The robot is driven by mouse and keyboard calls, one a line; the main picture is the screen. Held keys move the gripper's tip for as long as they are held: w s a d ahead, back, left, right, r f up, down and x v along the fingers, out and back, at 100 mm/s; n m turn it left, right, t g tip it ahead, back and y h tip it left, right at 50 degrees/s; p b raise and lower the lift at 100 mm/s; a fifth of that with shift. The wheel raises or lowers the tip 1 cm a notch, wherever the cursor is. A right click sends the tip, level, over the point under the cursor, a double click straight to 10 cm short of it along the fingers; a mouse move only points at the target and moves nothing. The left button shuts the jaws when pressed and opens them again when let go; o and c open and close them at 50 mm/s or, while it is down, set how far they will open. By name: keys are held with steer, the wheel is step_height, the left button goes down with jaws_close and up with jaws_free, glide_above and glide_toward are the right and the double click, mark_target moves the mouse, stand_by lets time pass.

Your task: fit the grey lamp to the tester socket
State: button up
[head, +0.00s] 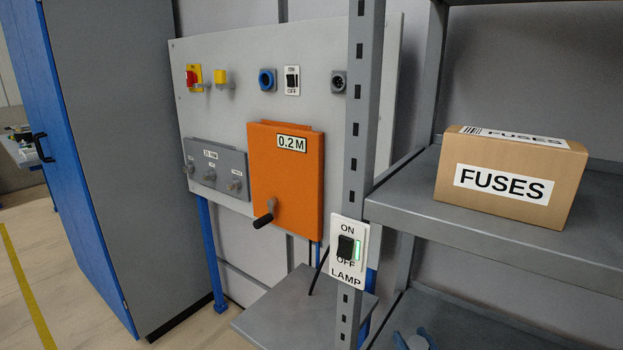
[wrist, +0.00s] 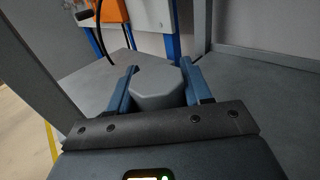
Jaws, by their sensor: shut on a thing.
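My gripper (wrist: 160,82) is shut on a grey, many-sided block, which looks like the grey lamp (wrist: 158,85), between its two blue fingers. In the head view, my gripper (head: 414,340) shows only at the bottom edge, over the lower shelf. Which fitting is the tester socket I cannot tell. The grey wall panel (head: 225,110) carries a round blue socket (head: 267,80) and a dark round connector (head: 339,82); both are apart from my gripper.
A shelf post (head: 358,170) with a LAMP switch (head: 347,250) stands between my gripper and the panel. A FUSES box (head: 520,215) sits on the upper shelf (head: 480,235). An orange box (head: 270,180) marked 0.2 M with a crank hangs on the panel above a grey plate (head: 285,310).

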stand_by(0.3)
steer(key=shift+r+p, duration=1.7)
steer(key=shift+r, duration=0.35)
steer(key=shift+s+f, duration=0.1)
steer(key=shift+s+d+f, duration=0.2)
steer(key=shift+s+d, duration=0.05)
steer(key=shift+s, duration=0.05)
steer(key=s+d+f+h, duration=0.1)
steer(key=s+f, duration=0.1)
steer(key=s, duration=0.3)
steer(key=m+h+b, duration=0.1)
steer(key=m+h, duration=0.1)
glide_toward(418, 339)
steer(key=shift+s+a+f, duration=0.15)
steer(key=shift+s+a, duration=0.05)
steer(key=shift+s, duration=0.4)
